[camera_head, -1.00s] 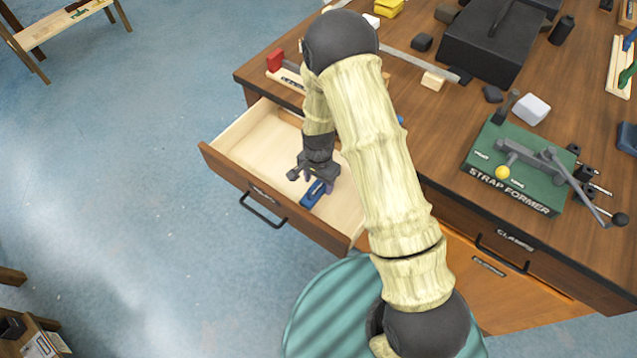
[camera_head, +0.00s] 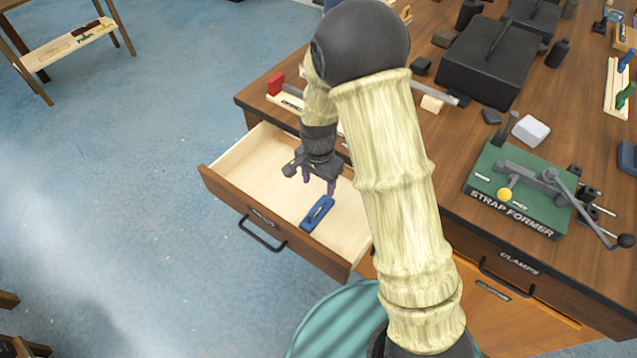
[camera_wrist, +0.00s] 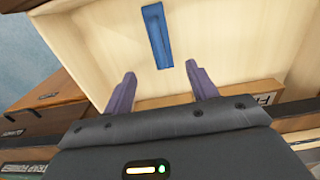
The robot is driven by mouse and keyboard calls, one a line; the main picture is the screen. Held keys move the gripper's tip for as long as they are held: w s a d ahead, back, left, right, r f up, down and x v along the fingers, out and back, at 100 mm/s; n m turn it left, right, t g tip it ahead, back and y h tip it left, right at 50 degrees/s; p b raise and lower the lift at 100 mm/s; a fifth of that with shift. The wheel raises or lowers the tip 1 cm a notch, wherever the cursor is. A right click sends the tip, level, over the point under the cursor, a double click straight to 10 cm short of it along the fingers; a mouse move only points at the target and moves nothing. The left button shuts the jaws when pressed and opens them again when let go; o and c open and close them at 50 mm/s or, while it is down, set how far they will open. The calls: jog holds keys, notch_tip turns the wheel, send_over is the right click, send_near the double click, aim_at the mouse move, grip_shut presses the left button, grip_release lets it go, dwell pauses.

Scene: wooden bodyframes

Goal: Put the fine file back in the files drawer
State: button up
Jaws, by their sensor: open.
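The fine file appears to be the blue piece (camera_head: 318,214) lying flat on the pale floor of the open drawer, near its front wall. It also shows in the wrist view as a blue bar (camera_wrist: 157,36), beyond my fingertips. The drawer (camera_head: 240,170) is pulled out from the wooden bench, and its front label is too small to read. My gripper (camera_head: 318,184) is open and empty above the drawer, a little behind the blue piece and apart from it. In the wrist view its purple fingers (camera_wrist: 161,72) stand apart with nothing between them.
The bench top (camera_head: 440,140) holds a green strap former (camera_head: 515,190), a black box (camera_head: 490,50) and a tray with a red block (camera_head: 276,83). A closed drawer labelled clamps (camera_head: 520,262) is at the right. The open drawer has clear floor at its left.

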dwell(0.4)
jog(key=s+d+r+n+t, duration=0.2)
jog(key=s+d+r+n, duration=0.5)
jog(key=s+d+r, duration=0.6)
jog(key=shift+n+t, duration=0.3)
jog(key=shift+t, duration=0.1)
jog(key=shift+d, duration=0.1)
jog(key=shift+c, duration=0.5)
